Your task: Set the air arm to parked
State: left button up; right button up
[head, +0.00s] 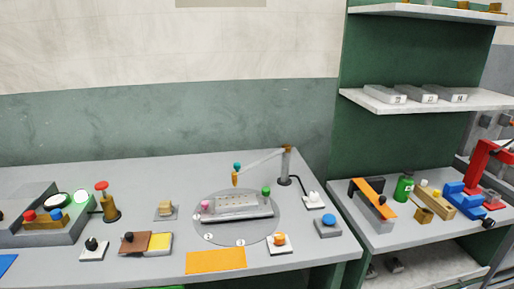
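The air arm (264,159) is a thin light-grey bar on a grey post (286,166) at the back right of the bench. It reaches left from the post top, and its tip carries a teal knob over an orange nozzle (235,178). The nozzle hangs above the back of a round grey plate (215,236), near a grey block with holes (238,207). Whether it touches anything I cannot tell. Neither of my grippers shows in the head view.
A switch box (314,201) with a cable stands right of the post, and a blue button (328,226) is in front of it. Pink and green knobs flank the block. A red-topped post (108,203) stands at the left. An orange mat (216,261) lies at the front.

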aim_at(285, 148)
jog(key=i+j+z, duration=0.1)
jog(key=j+z, duration=0.35)
jog(key=j, duration=0.2)
jog(key=j+z, duration=0.4)
jog(key=j, duration=0.25)
